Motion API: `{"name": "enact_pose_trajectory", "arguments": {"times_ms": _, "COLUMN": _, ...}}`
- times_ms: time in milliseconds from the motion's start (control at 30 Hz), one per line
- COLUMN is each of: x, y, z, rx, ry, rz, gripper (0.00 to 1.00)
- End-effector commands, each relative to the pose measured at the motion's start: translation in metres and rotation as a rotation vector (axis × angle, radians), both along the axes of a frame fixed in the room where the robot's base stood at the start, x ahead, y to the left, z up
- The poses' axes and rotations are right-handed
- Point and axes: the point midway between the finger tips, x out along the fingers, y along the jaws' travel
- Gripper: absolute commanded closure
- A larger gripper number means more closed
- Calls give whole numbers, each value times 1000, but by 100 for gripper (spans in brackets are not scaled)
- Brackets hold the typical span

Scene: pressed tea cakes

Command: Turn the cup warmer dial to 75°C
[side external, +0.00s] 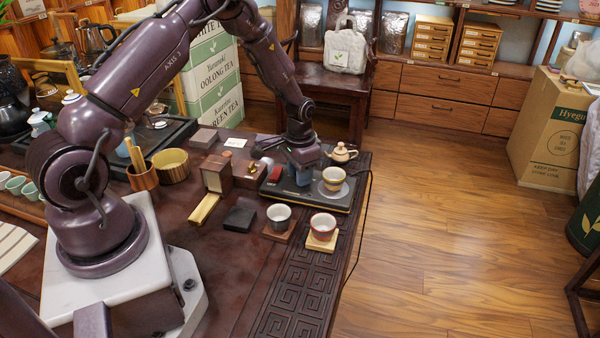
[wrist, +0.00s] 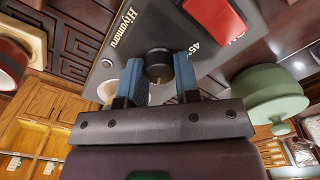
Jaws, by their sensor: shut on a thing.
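The cup warmer (side external: 313,201) is a dark flat plate near the table's right edge in the side view; its printed top also shows in the wrist view (wrist: 195,38). A tan cup (side external: 333,178) stands on it. The dial (wrist: 158,64) is a black round knob in the wrist view, with a "45" mark to its right. My gripper (wrist: 158,72) has its two blue fingers on either side of the dial, shut on it. In the side view my gripper (side external: 300,178) points down at the warmer and hides the dial. Its pointer and setting cannot be read.
A red part (wrist: 215,18) sits on the warmer beside the dial. A small teapot (side external: 342,153) stands behind the cup. A grey cup (side external: 278,216) and a red-rimmed cup (side external: 323,226) stand in front, and a wooden box (side external: 217,173) to the left.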

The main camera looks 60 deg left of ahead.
Motion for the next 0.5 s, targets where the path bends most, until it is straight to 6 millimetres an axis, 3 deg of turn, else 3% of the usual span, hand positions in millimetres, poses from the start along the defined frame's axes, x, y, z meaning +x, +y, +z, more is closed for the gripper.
{"name": "enact_pose_trajectory", "arguments": {"times_ms": 33, "x": 0, "y": 0, "z": 1, "rx": 0, "ry": 3, "rz": -2, "gripper": 93}}
{"name": "enact_pose_trajectory", "arguments": {"times_ms": 67, "x": 0, "y": 0, "z": 1, "rx": 0, "ry": 3, "rz": -2, "gripper": 65}}
{"name": "enact_pose_trajectory", "arguments": {"times_ms": 167, "x": 0, "y": 0, "z": 1, "rx": 0, "ry": 2, "rz": -1, "gripper": 44}}
{"name": "enact_pose_trajectory", "arguments": {"times_ms": 500, "x": 0, "y": 0, "z": 4, "rx": 0, "ry": 0, "rz": 0, "gripper": 44}}
